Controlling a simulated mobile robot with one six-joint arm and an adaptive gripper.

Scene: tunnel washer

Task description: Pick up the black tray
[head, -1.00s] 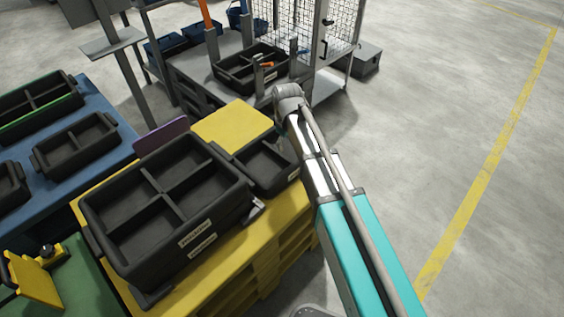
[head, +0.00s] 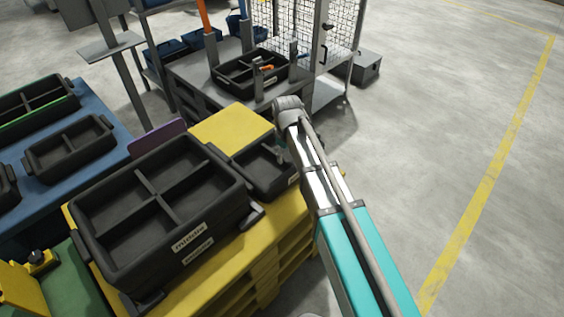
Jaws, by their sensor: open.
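Several black trays are in view. A large black tray with four compartments (head: 127,217) lies stacked on the yellow pallet, with labels on its near side. A smaller black tray (head: 251,172) lies just behind it, partly hidden by my arm. My gripper (head: 281,151) shows only as a small part at the right of this smaller tray, beside my arm's wrist. It is open, but its fingertips are not clear. I cannot tell whether it touches the tray.
The yellow pallet (head: 270,255) carries a yellow lid-like board (head: 230,124) behind the trays. A blue table (head: 93,98) with more black trays stands left. A grey bench (head: 185,68) with another divided tray (head: 235,73) stands at the back. The floor at right is clear.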

